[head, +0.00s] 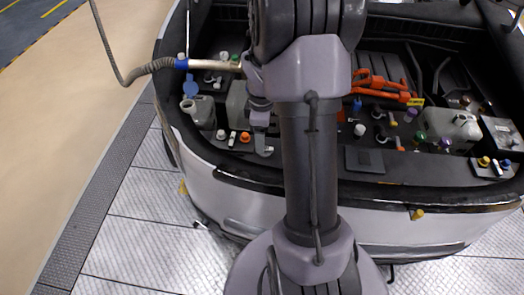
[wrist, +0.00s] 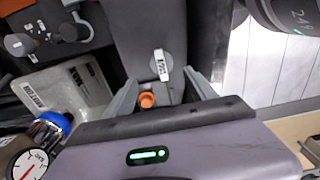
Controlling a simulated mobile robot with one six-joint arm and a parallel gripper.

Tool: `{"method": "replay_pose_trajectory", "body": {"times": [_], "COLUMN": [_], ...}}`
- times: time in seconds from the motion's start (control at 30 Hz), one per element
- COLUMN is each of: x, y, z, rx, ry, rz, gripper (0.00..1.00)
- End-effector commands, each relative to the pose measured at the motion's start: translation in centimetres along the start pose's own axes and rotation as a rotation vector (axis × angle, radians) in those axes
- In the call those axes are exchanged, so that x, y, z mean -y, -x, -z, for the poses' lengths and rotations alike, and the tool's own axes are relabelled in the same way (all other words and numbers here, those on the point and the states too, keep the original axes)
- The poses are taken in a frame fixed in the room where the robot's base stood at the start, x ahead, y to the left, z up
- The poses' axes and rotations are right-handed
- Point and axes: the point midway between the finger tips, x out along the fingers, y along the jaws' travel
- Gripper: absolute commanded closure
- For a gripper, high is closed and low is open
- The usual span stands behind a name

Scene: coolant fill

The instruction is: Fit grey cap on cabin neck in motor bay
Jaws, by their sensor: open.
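My gripper (head: 262,138) is open over the left part of the motor bay, partly behind my arm in the head view. In the wrist view my gripper (wrist: 165,95) has its two fingers spread, with an orange cap (wrist: 147,100) showing between them. Dark grey round caps (wrist: 20,45) stand at the upper left of the wrist view. I cannot tell which cap is the task's grey cap, nor which neck is the cabin neck.
A hose with a blue-banded metal nozzle (head: 205,64) reaches in from the left. Orange cables (head: 380,85) and another pale tank (head: 455,128) lie to the right. A gauge (wrist: 30,165) sits close beside my gripper.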

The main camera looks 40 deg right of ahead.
Motion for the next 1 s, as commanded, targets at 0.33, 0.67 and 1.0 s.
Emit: {"method": "replay_pose_trajectory", "body": {"times": [0.33, 0.67, 1.0], "x": [-0.2, -0.3, -0.3], "y": [-5.3, -5.7, -5.7], "z": [-0.7, -0.6, -0.6], "rx": [0.000, -0.001, -0.001], "ry": [0.000, -0.001, -0.001], "rz": [0.001, -0.001, -0.001], "gripper": [0.35, 0.50, 1.00]}}
